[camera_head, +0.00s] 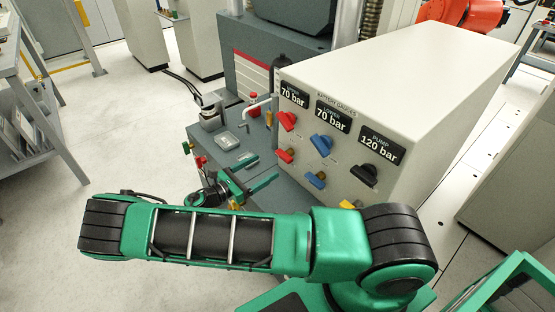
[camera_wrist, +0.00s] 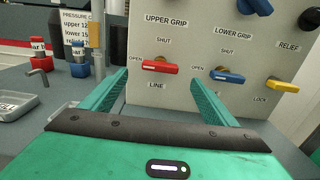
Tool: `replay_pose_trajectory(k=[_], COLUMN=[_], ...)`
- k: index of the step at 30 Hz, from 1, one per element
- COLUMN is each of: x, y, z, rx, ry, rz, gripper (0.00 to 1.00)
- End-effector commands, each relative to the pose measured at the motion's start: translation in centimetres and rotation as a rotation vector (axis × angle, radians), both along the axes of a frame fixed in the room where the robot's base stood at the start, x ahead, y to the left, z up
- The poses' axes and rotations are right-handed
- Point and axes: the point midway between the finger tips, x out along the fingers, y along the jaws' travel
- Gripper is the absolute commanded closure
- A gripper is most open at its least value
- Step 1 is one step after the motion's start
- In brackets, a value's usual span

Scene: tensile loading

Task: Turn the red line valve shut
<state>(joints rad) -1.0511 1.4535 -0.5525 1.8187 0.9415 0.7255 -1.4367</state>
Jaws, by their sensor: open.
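The red line valve (camera_wrist: 146,65) is a red lever on the pale panel, between the UPPER GRIP and LINE labels. Its lever lies roughly level, with OPEN printed at its left and SHUT above. In the head view the lower red lever (camera_head: 285,156) sits below a red knob (camera_head: 287,121). My gripper (camera_wrist: 158,82) is open and empty, facing the panel. In the wrist view the red lever shows between and just above its fingertips, apparently with a gap in depth. In the head view my gripper (camera_head: 258,178) is left of the panel, over the bench.
A blue lever (camera_wrist: 235,75) and yellow lever (camera_wrist: 282,86) sit right of the red one. The panel box (camera_head: 400,75) has displays reading 70, 70 and 120 bar. A grey tray (camera_wrist: 18,105) and red and blue fittings (camera_wrist: 76,62) stand left on the bench.

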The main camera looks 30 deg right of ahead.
Motion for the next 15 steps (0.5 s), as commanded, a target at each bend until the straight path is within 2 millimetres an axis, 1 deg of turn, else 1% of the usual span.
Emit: replay_pose_trajectory(k=[3, 9, 15], x=[0.4, 1.0, 1.5], y=[-2.2, -5.6, -7.8], z=[0.0, 0.0, 0.0], rx=[0.0, 0.001, 0.001], ry=[0.001, 0.0, 0.001], rz=[-0.004, -0.003, -0.002], gripper=[0.19, 0.19, 0.19])
